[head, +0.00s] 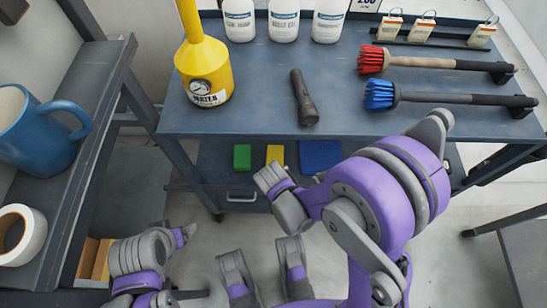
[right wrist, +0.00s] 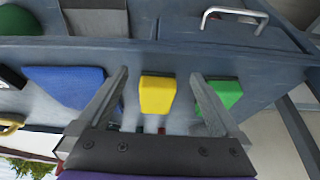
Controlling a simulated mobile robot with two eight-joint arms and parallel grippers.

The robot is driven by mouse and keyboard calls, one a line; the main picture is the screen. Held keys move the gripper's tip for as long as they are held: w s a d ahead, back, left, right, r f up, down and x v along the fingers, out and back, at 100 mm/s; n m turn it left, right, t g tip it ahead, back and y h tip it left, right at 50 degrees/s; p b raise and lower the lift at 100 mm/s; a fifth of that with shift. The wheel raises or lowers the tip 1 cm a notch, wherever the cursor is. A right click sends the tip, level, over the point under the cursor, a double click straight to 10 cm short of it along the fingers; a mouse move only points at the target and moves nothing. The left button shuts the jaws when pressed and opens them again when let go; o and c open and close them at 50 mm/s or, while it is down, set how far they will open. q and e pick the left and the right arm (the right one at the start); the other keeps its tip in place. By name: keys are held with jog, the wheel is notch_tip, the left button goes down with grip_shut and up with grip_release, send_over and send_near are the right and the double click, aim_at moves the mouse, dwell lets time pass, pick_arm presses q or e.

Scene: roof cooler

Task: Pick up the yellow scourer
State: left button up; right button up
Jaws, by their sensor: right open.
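The yellow scourer (head: 275,154) lies on the lower shelf of the blue-grey bench, between a green scourer (head: 242,157) and a blue scourer (head: 320,155). My right arm partly overlaps this area in the head view, and its fingertips cannot be made out there. In the right wrist view my right gripper (right wrist: 160,77) is open and empty. The yellow scourer (right wrist: 157,95) shows between its two spread fingers, with no visible contact. The blue scourer (right wrist: 68,85) is left of it and the green one (right wrist: 222,93) right. My left gripper's fingers are not seen.
A drawer handle (right wrist: 235,14) shows near the shelf. A side shelf with a blue mug (head: 38,128) stands left.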

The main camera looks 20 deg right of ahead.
aim_at(275, 157)
jog(key=w, duration=0.1)
jog(key=w+d, duration=0.1)
jog(key=w, duration=0.2)
jog(key=shift+w+d, duration=0.3)
jog(key=shift+w, duration=0.05)
jog(key=w, duration=0.1)
jog(key=w+d, duration=0.1)
jog(key=w, duration=0.1)
jog(key=shift+w+b, duration=0.15)
jog(key=shift+b, duration=0.2)
jog(key=shift+b+x, duration=0.4)
jog(key=shift+x, duration=1.05)
jog(key=shift+f, duration=0.3)
jog(key=c, duration=1.3)
jog(key=shift+o, duration=0.2)
jog(key=shift+r, duration=0.15)
